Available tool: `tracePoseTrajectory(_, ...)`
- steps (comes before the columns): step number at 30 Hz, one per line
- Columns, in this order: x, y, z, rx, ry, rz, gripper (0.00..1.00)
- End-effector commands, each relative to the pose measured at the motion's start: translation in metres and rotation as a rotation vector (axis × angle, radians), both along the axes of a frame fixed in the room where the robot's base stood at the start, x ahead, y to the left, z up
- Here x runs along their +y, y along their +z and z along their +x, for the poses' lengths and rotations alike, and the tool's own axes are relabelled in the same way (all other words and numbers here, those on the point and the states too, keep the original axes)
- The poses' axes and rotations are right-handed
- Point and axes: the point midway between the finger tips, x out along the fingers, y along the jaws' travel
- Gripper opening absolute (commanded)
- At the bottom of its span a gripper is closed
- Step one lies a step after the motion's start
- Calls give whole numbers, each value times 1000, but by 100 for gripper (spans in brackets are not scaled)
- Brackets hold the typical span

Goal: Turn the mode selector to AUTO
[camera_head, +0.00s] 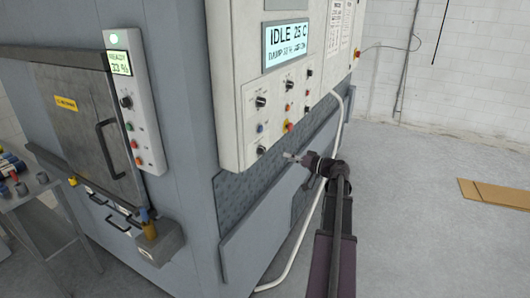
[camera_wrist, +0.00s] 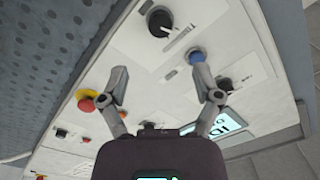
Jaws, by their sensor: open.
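The white control panel (camera_head: 235,90) has several black knobs, and its labels are too small to read, so I cannot tell which knob is the mode selector. A lower-left black knob (camera_head: 261,150) sits below a blue button (camera_head: 260,128), with another black knob (camera_head: 260,101) above. In the wrist view, the lower-left knob (camera_wrist: 160,22) is ahead, beyond my fingertips, and the blue button (camera_wrist: 196,57) is by the right fingertip. My gripper (camera_head: 290,156) is open and empty in front of the panel's lower part; its spread fingers show in the wrist view (camera_wrist: 160,75).
A red emergency button with yellow collar (camera_head: 288,126) is close by; it also shows left of my left finger in the wrist view (camera_wrist: 87,102). The panel screen (camera_head: 286,43) reads IDLE. A white pipe (camera_head: 335,125) runs down the panel's right side. Floor at right is clear except cardboard (camera_head: 495,193).

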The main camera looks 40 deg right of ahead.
Motion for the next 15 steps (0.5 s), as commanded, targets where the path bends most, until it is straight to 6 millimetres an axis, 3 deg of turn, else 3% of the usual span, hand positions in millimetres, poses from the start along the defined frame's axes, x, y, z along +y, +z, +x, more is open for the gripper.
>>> tracePoseTrajectory(15,30,0,69,0,1,0,82)
